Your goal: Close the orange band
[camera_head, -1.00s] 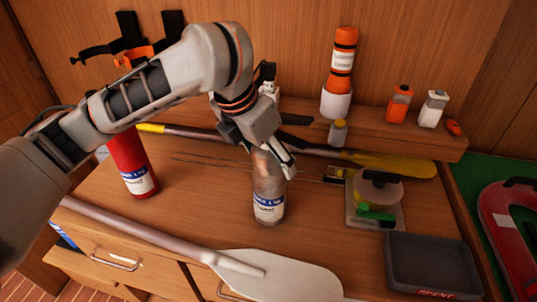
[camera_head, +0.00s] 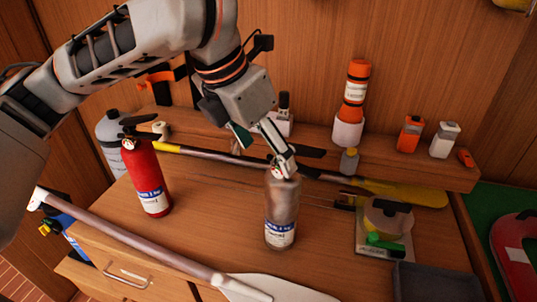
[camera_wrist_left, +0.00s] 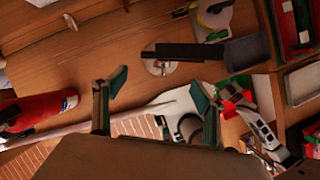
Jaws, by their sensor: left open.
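An orange band (camera_head: 157,77) shows on a black bracket on the back wall at upper left, partly covered by my left arm. I cannot tell whether the band is open or closed. A silver extinguisher (camera_head: 282,212) stands upright on the worktop; its top also shows in the left wrist view (camera_wrist_left: 157,67). My left gripper (camera_head: 265,150) is open just above and behind its top, with one finger overlapping the top in the head view. The fingers are apart and empty in the wrist view (camera_wrist_left: 160,95). My right gripper is not in view.
A red extinguisher (camera_head: 147,180) stands left, with a grey bottle (camera_head: 112,135) behind it. A yellow paddle (camera_head: 400,192) lies at the back and a pale paddle (camera_head: 150,245) in front. A dark tray (camera_head: 435,285) sits front right. An orange bottle (camera_head: 355,85) stands on the shelf.

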